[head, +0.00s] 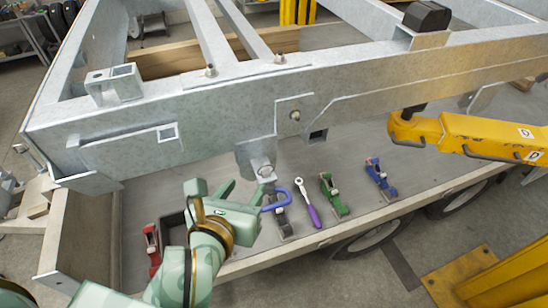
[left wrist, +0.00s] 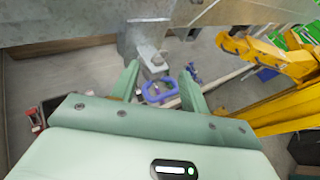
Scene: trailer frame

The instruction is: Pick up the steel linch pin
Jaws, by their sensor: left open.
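My left gripper (head: 243,190) is open below the trailer beam, its fingers pointing up and away toward a hanging steel bracket (head: 258,158). In the left wrist view, a blue loop (left wrist: 147,93) shows between the two green fingers, with the steel bracket (left wrist: 148,56) just beyond. The same blue loop (head: 288,195) is right of the gripper in the head view. A small steel pin-like piece (head: 265,172) shows at the bracket's lower end. I cannot tell whether it and the blue loop are one linch pin. Nothing is gripped. My right gripper is out of view.
On the grey deck lie a red clamp-like tool (head: 152,245), a black one (head: 283,226), a green one (head: 333,196), a blue one (head: 380,178) and a purple-handled wrench (head: 308,203). The galvanised beam (head: 215,112) spans above. A yellow arm-like structure (head: 480,130) stands at right.

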